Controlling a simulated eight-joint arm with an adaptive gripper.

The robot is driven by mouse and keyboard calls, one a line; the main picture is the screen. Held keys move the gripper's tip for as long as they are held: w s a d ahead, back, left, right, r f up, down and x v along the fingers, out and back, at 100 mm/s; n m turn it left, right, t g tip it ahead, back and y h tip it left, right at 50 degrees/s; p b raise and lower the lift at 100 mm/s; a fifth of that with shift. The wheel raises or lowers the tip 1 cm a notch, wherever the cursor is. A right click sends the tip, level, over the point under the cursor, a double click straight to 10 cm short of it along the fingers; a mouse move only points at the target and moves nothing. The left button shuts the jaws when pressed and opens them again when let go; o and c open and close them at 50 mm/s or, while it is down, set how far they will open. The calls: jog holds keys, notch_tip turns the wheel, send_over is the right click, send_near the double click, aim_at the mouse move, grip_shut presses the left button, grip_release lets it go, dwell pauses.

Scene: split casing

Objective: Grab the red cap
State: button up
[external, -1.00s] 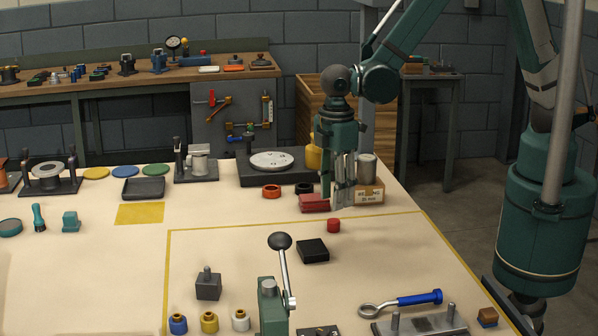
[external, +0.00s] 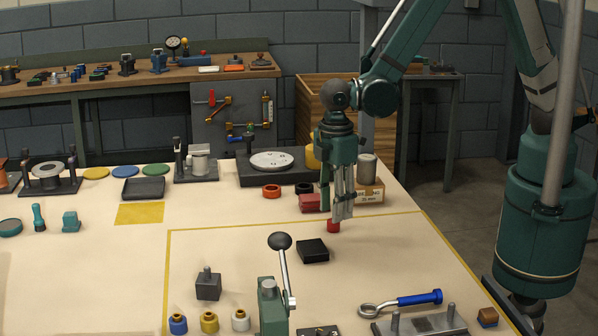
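The small red cap (external: 332,227) sits on the cream tabletop, near the yellow line. Its upper part is partly covered by my gripper (external: 340,213), which points straight down with its fingertips at the cap. One fingertip overlaps the cap's right side in the picture. I cannot tell whether the fingers touch the cap or how far apart they are.
A black block (external: 313,250) lies just in front of the cap. A red block (external: 310,202) and a labelled box (external: 369,191) are close behind my gripper.

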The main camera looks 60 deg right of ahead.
aim_at(334, 226)
jog(key=shift+f+b, duration=0.3)
jog(key=shift+f, duration=1.8)
jog(key=c, duration=0.8)
